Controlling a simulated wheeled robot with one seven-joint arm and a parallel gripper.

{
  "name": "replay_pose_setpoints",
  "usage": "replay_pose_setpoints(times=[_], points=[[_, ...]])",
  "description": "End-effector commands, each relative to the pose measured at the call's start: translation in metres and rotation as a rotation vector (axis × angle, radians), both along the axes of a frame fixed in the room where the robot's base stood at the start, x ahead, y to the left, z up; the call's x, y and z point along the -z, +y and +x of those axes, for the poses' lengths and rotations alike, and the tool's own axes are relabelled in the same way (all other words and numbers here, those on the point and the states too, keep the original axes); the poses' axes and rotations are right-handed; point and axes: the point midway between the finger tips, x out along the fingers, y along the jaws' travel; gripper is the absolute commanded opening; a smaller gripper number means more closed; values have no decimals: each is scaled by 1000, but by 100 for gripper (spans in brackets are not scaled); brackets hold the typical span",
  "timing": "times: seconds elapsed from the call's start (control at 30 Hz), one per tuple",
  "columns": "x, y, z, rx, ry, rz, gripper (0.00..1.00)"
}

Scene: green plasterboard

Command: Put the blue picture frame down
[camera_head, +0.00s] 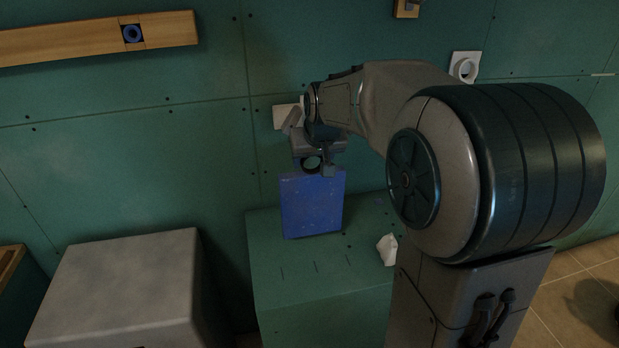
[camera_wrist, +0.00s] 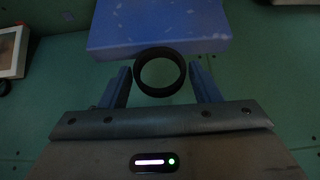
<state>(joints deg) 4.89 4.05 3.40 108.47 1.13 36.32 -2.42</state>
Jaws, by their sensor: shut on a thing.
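The blue picture frame (camera_head: 312,204) is a flat blue panel hanging upright below my gripper (camera_head: 318,166) in the head view. Its lower part is in front of or over the green box (camera_head: 325,268); I cannot tell whether its bottom edge touches the box top. In the wrist view, a dark ring (camera_wrist: 160,73) at the frame's edge sits between the two blue fingers of my gripper (camera_wrist: 162,82). The gripper is shut on the frame at this ring. The frame's blue face (camera_wrist: 160,22) shows beyond the ring in the wrist view.
A white crumpled-looking piece (camera_head: 387,249) lies on the box at the right. A grey block (camera_head: 120,285) stands at the left. The box top's front left is clear.

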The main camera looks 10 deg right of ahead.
Motion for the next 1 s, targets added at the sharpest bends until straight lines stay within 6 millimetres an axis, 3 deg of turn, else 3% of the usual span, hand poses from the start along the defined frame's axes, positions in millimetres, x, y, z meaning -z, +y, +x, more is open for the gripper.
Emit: replay_pose_setpoints(times=[0.17,0.5,0.87,0.9,0.97,1.0], points=[[10,17,0,1,-2,0,11],[50,18,0,2,1,0,11],[55,18,0,2,-2,0,11],[55,18,0,2,-1,0,60],[54,18,0,2,-1,0,76],[54,18,0,2,0,0,79]])
